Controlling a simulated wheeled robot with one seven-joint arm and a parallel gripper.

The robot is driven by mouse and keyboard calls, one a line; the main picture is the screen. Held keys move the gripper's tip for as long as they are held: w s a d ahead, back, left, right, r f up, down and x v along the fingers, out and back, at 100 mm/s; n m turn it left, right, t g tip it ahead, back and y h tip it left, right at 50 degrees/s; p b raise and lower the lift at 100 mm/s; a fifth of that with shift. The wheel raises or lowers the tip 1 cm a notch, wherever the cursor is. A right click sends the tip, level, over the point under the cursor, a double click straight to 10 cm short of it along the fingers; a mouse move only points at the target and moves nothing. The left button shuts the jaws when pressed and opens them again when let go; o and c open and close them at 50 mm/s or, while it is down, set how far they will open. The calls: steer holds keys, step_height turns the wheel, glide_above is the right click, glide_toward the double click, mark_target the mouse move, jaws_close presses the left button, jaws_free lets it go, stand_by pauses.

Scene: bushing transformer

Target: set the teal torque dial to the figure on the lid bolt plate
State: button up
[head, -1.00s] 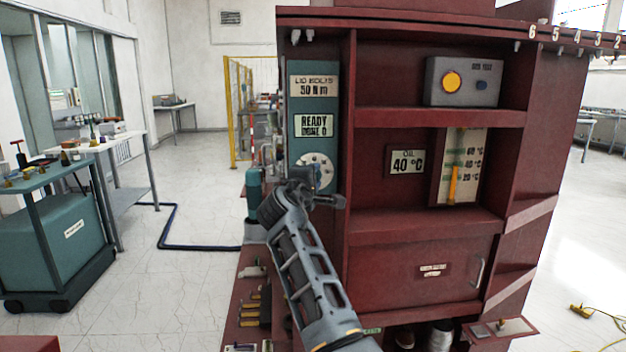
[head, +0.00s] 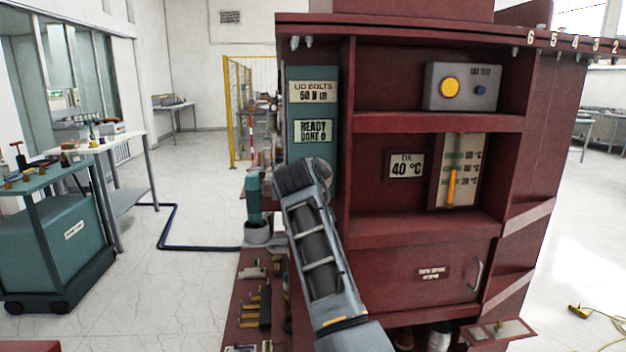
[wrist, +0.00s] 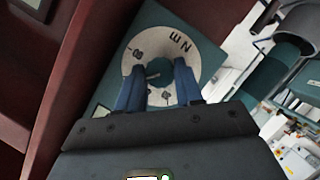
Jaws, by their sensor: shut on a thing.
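The lid bolt plate (head: 313,92) on the teal panel reads "LID BOLTS 50 N m". In the wrist view, the teal torque dial (wrist: 158,68) is a round knob in the middle of a white scale ring (wrist: 185,60). The ring shows "N m" and a figure that looks like 80. Another mark, between the fingers, is too small to read. My gripper (wrist: 158,78) has its two blue fingers on either side of the knob, shut on it. In the head view, my arm hides the dial and my fingers.
A "READY DONE 0" display (head: 314,131) sits under the plate. Red shelves to the right hold a grey button box (head: 463,83), an oil plate (head: 405,164) reading 40 °C and a gauge (head: 455,172). A teal cylindrical tool (head: 254,195) stands left of the panel.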

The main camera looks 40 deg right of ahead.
steer(key=shift+s+d+f+m+y, duration=0.1)
steer(key=shift+d+f+m+y, duration=0.05)
steer(key=shift+f+m+y, duration=0.2)
stand_by(0.3)
steer(key=o, duration=1)
steer(key=shift+r, duration=0.2)
steer(key=shift+r, duration=0.1)
steer(key=shift+b+v, duration=0.5)
steer(key=shift+v, duration=3.4)
